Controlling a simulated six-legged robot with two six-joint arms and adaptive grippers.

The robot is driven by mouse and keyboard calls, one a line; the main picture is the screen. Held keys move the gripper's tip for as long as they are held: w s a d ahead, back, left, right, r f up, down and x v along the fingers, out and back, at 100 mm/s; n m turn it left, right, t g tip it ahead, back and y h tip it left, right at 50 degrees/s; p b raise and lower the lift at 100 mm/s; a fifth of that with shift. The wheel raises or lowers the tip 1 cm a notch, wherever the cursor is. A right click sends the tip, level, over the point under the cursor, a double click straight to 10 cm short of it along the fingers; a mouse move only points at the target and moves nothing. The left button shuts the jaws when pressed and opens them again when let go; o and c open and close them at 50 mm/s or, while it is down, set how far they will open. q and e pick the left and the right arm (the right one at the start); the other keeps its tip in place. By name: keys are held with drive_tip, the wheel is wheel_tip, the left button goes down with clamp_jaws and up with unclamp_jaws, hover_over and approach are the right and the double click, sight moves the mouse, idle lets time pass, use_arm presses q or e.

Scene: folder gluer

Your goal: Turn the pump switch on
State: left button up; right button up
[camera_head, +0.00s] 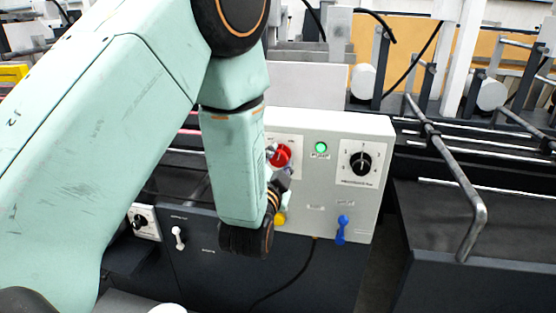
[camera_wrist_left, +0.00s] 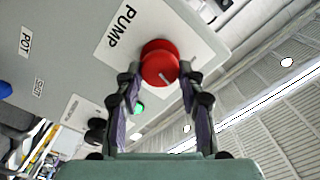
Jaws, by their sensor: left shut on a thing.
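The pump switch is a round red knob (camera_wrist_left: 160,62) on a white plate marked PUMP (camera_wrist_left: 124,22) in the left wrist view. A pale line on its face runs at a slant. In the head view the red knob (camera_head: 282,155) sits on the upper left of a light grey control box (camera_head: 318,262), partly covered by my left arm. My left gripper (camera_wrist_left: 160,74) has its two fingers shut on opposite sides of the red knob. In the head view this gripper (camera_head: 274,160) is mostly hidden behind my arm. My right gripper is not in view.
The box also carries a lit green lamp (camera_head: 321,147), a black rotary knob (camera_head: 361,164), a blue lever (camera_head: 342,229) and a yellow part (camera_head: 280,218) close to my arm. A bent metal rail (camera_head: 470,200) stands to the right. A white lever (camera_head: 179,238) is at lower left.

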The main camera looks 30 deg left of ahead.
use_arm(q)
drive_tip(key=shift+m, duration=2.1)
drive_tip(key=o, duration=0.8)
drive_tip(key=shift+w, duration=0.1)
drive_tip(key=o, duration=0.3)
drive_tip(key=shift+w+a+f, duration=0.1)
drive_tip(key=shift+f, duration=0.05)
drive_tip(key=shift+o, duration=0.2)
